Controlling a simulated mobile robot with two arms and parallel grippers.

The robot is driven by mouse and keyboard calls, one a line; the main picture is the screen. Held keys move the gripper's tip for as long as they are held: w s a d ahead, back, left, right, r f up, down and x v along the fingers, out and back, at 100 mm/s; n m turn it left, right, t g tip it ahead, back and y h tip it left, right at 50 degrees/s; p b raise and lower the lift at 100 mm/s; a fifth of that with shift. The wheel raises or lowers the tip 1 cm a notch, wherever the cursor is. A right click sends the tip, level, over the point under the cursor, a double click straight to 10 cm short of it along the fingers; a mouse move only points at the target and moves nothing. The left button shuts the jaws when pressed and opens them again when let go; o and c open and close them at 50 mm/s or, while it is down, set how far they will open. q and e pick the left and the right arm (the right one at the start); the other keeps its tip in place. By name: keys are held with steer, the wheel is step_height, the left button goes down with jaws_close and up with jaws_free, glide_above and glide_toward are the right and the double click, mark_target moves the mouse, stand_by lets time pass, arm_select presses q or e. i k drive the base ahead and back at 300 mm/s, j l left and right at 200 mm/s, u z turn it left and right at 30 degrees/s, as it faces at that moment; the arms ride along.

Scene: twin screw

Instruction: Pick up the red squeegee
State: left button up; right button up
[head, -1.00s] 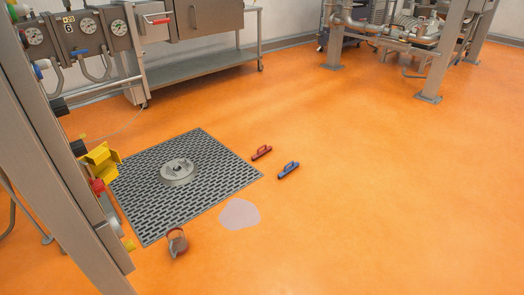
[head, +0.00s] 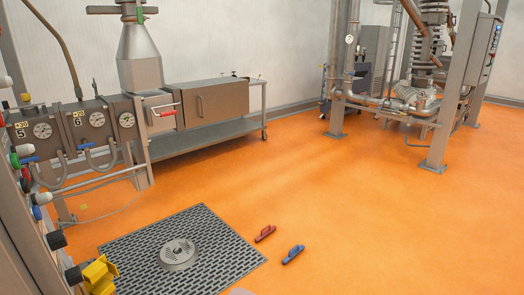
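The red squeegee (head: 265,234) lies on the orange floor, just off the right edge of the dark floor grate. It is small and far off in the head view. A similar blue squeegee (head: 293,254) lies on the floor to its right and a little nearer. Neither of my grippers shows in the head view.
The floor grate (head: 140,238) has a round metal drain cover (head: 178,254) on it. A metal post and gauge panel (head: 85,128) stand at left, with a steel bench (head: 210,140) behind. Piped machinery (head: 415,100) stands at back right. The floor (head: 400,230) at right is open.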

mark_target(271, 229)
steer(key=i, duration=2.75)
steer(key=i+j+z, duration=0.1)
steer(key=i+z, duration=0.15)
steer(key=i, duration=0.3)
steer(key=i+j+z, duration=0.25)
steer(key=i, duration=0.3)
steer(key=l, duration=0.1)
